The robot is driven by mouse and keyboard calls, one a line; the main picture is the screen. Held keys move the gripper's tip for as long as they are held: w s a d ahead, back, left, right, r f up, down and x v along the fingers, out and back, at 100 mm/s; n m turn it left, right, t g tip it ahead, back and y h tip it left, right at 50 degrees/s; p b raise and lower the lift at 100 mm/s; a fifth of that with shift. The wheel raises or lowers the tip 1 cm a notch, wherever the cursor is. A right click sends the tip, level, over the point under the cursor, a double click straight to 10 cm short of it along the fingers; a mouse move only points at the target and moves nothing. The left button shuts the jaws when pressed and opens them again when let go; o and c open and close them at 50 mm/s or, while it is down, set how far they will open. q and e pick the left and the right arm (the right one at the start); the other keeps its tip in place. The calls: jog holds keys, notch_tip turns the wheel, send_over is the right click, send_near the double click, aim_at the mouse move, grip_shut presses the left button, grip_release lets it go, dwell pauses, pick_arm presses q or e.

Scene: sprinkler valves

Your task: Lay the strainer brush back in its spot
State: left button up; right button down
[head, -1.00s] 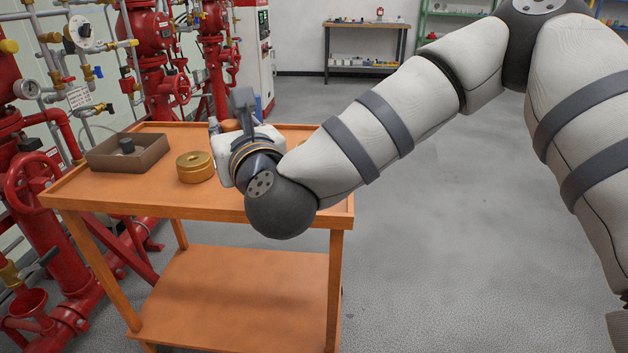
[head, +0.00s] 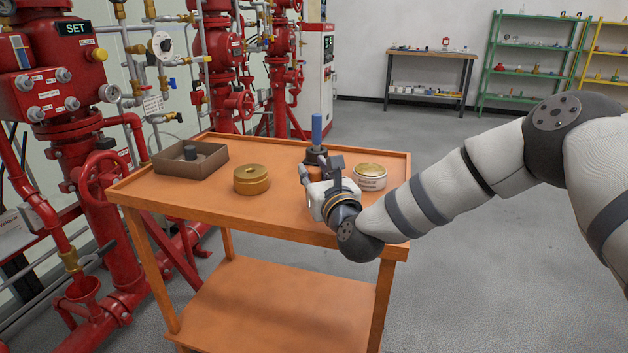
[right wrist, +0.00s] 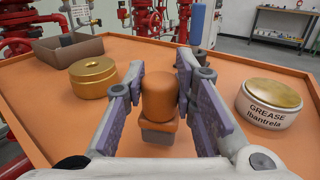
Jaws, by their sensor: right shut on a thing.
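My right gripper (right wrist: 160,85) is over the orange cart's top. Its fingers are closed around an orange-brown, round-topped piece (right wrist: 159,93) with a grey block below it. This may be the strainer brush, but no bristles can be made out. I cannot tell whether it touches the cart top. In the head view my right gripper (head: 318,176) largely hides it. A blue upright handle on a dark base (head: 317,129) stands just behind the gripper; it also shows in the right wrist view (right wrist: 197,25). No marked spot for the brush can be identified. My left gripper is out of view.
On the cart (head: 205,213) stand a brown open tray (head: 216,166) with a dark cylinder in it, a brass round piece (head: 251,180) left of the gripper, and a grease tin (head: 370,177) to its right. Red valve pipework (head: 100,180) borders the cart's left side.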

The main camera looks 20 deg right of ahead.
jog(key=shift+f, duration=0.7)
jog(key=shift+f, duration=0.1)
jog(key=shift+f, duration=0.2)
jog(key=c, duration=1.3)
grip_release()
jog(key=shift+r, duration=0.1)
